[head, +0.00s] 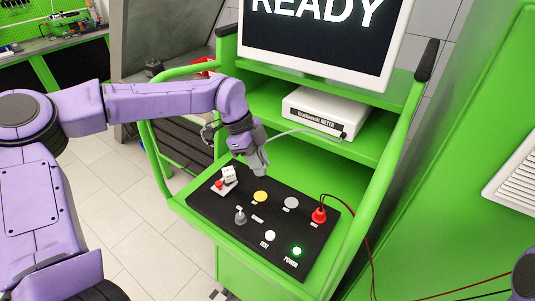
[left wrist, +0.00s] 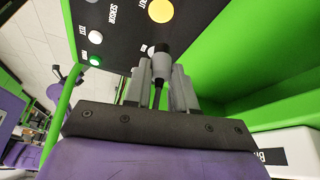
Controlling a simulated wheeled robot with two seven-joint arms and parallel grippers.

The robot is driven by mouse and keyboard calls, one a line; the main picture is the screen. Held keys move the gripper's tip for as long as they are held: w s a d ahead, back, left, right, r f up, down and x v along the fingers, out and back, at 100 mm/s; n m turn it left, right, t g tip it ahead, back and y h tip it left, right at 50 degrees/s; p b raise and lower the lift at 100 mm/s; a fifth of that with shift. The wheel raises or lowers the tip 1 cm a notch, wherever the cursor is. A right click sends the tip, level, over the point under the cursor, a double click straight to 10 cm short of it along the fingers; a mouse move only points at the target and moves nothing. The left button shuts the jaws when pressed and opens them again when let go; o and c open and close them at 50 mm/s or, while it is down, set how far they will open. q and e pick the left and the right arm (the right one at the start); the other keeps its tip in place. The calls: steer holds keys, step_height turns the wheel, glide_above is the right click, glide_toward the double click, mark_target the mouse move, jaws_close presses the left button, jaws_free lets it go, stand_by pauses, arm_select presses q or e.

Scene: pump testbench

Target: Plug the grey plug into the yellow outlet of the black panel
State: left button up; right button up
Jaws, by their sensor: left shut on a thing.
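The black panel (head: 250,246) lies tilted on the green cart's front, and also shows in the left wrist view (left wrist: 126,32). Its yellow outlet (head: 260,197) is a bare round disc; it shows near the top edge of the left wrist view (left wrist: 160,10). My left gripper (head: 262,168) is over the panel's back edge, behind the yellow outlet, fingers pointing down. In the left wrist view its fingers (left wrist: 160,85) are shut on the grey plug (left wrist: 157,64), whose dark end points towards the panel. The plug appears apart from the outlet. My right gripper is not in view.
A grey round outlet (head: 291,203) and a red plug (head: 319,215) with a cable are to the right. A white switch (head: 229,175), a grey knob (head: 240,216) and lit buttons share the panel. A white meter (head: 322,112) sits on the shelf behind, with a grey cable.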

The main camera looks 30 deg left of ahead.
arm_select(q)
step_height(320, 180, down, 6)
steer(key=b, duration=0.4)
steer(key=shift+f, duration=0.45)
steer(key=shift+s+r+b, duration=0.1)
steer(key=shift+s+b, duration=0.2)
steer(key=shift+s, duration=0.25)
steer(key=shift+w, duration=0.3)
steer(key=shift+s+a, duration=0.1)
steer(key=shift+s, duration=0.2)
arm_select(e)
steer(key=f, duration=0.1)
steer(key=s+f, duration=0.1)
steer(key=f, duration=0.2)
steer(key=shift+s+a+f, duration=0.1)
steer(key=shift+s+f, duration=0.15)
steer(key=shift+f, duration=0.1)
arm_select(q)
steer(key=shift+w, duration=0.15)
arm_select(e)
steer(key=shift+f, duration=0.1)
arm_select(q)
steer(key=shift+f+b, duration=0.85)
steer(key=shift+f, duration=0.2)
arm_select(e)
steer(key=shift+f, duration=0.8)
